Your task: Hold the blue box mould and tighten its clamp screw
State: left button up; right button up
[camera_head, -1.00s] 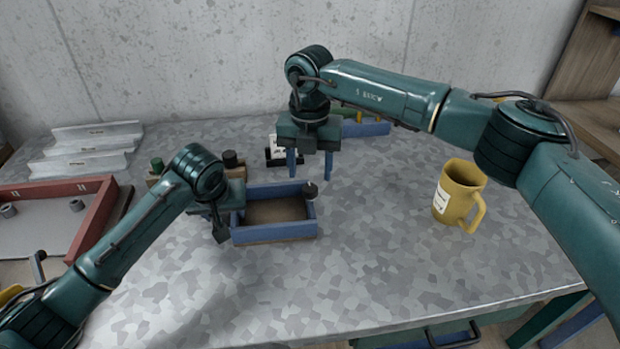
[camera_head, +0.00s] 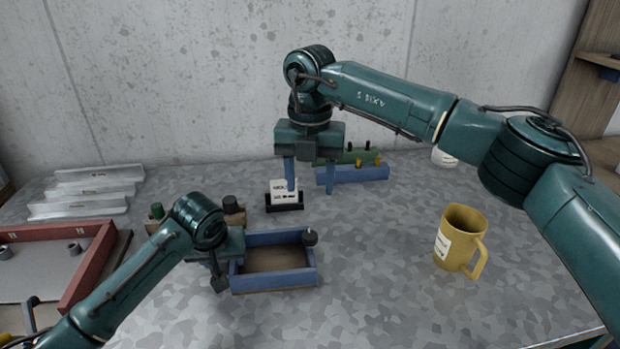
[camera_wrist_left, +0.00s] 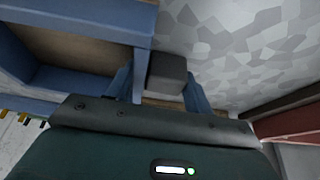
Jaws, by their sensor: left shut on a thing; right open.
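The blue box mould (camera_head: 272,283) stands on the grey table in the head view, with blue walls and a brown inner floor. My left gripper (camera_wrist_left: 160,85) is at the mould's left side. Its blue fingers are shut on a dark grey block (camera_wrist_left: 167,72) that sits against the mould's blue wall, seemingly part of it. My right gripper (camera_head: 310,177) points down, open and empty, above and behind the mould, apart from the knob.
A small white card in a black stand (camera_head: 284,206) is behind the mould. A blue block with green and yellow parts (camera_head: 352,174) lies further back. A yellow mug (camera_head: 460,238) stands right. A red-walled tray (camera_head: 92,265) is left. The table between mould and mug is clear.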

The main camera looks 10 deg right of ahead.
pick_arm(q)
jog(key=o, duration=1.5)
jog(key=shift+c, duration=0.2)
jog(key=shift+r, duration=0.1)
jog(key=v, duration=1.2)
notch_tip(320, 180, up, 7)
jog(key=p, duration=0.5)
